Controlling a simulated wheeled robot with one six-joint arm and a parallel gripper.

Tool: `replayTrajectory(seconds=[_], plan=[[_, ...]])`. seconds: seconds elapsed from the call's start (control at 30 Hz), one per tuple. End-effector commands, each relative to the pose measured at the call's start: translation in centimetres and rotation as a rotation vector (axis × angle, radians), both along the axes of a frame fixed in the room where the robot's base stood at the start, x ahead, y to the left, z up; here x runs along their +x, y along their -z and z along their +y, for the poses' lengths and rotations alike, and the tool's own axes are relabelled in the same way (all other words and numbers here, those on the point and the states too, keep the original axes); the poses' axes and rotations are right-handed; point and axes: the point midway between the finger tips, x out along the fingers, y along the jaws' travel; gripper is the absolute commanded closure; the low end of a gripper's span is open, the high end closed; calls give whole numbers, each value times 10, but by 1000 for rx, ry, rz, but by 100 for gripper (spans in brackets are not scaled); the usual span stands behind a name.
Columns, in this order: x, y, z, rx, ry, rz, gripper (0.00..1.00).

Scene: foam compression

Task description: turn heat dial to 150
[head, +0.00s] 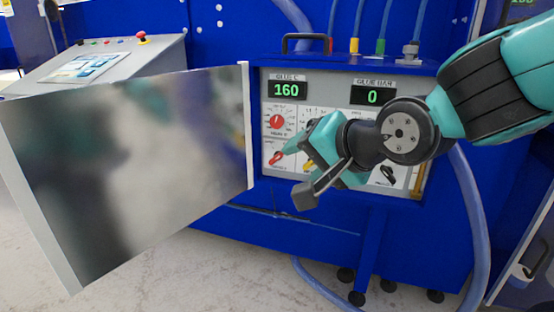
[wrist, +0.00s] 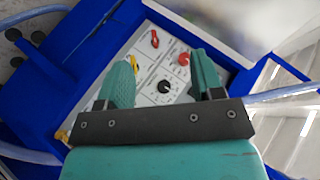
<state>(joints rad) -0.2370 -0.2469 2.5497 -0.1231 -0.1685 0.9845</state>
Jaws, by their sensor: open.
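The red heat dial (head: 277,121) is on the upper left of the control panel (head: 264,140), below a green display (head: 286,90) that reads 160. My gripper (head: 312,152) is in front of the panel, to the right of and below the dial. In the wrist view its two teal fingers (wrist: 160,64) are spread apart with nothing between them touching. The red dial (wrist: 184,58) shows beside the right finger, partly covered by it. A black dial (wrist: 164,87) lies between the fingers. I cannot read the dial's scale.
An open metal door (head: 130,160) stands to the left of the panel. A red switch (head: 277,158) sits below the heat dial. A second display (head: 373,96) reads 0. Hoses run above and to the right of the blue machine.

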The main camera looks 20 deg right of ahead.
Motion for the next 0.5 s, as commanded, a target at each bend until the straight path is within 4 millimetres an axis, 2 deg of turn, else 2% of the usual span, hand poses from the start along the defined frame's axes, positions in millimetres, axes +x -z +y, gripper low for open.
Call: replayTrajectory(seconds=[0.03, 0.13, 0.3, 0.5], plan=[[14, 24, -9, 97, 98, -67, 39], [33, 22, -26, 284, 240, -197, 39], [45, 12, -42, 487, 335, -335, 39], [53, 0, -45, 541, 352, -368, 39]])
